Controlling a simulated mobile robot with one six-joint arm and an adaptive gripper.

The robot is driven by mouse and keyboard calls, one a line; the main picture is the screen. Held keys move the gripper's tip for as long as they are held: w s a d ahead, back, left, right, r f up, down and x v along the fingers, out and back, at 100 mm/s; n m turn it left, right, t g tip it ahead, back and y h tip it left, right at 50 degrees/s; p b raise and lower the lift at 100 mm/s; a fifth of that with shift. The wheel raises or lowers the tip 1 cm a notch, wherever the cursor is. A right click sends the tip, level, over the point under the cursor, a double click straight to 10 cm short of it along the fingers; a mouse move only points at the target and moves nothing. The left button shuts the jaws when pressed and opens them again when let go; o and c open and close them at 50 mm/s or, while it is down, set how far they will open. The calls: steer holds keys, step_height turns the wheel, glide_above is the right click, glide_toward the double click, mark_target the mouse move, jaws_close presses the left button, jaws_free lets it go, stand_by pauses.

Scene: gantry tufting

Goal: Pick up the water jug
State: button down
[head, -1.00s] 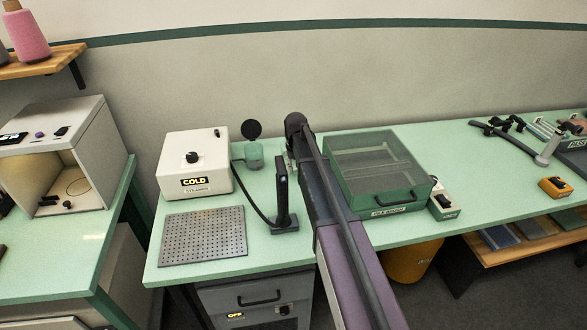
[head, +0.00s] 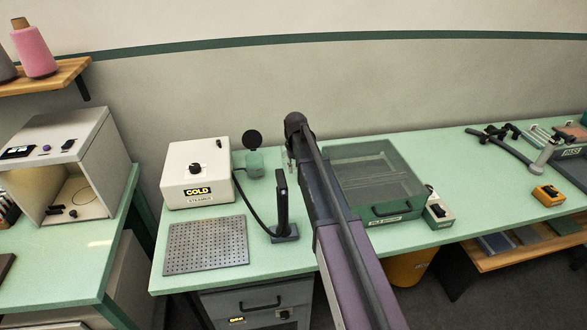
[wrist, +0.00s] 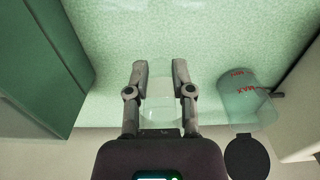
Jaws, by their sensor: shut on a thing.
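My gripper (wrist: 160,67) points down at the green tabletop in the wrist view. Its two fingers are closed around a clear, see-through vessel (wrist: 160,108), which I take to be the water jug. Only a faint pale outline of it shows between the fingers, and its lower part is hard to make out. I cannot tell whether it touches the tabletop. In the head view my arm hides most of the gripper and the vessel. A separate clear tank (wrist: 247,98) with red MAX marking and an open black lid (wrist: 247,157) stands to the right of the gripper.
The head view shows the white steamer (head: 196,172) marked COLD, a perforated plate (head: 206,245) and an upright black handpiece (head: 283,208) left of my arm. A green lidded box (head: 375,180) stands close on the right. Bare tabletop (head: 283,262) shows at the front.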

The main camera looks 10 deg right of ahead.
steer(key=shift+r+p, duration=2)
steer(key=shift+r, duration=0.2)
steer(key=shift+r, duration=0.15)
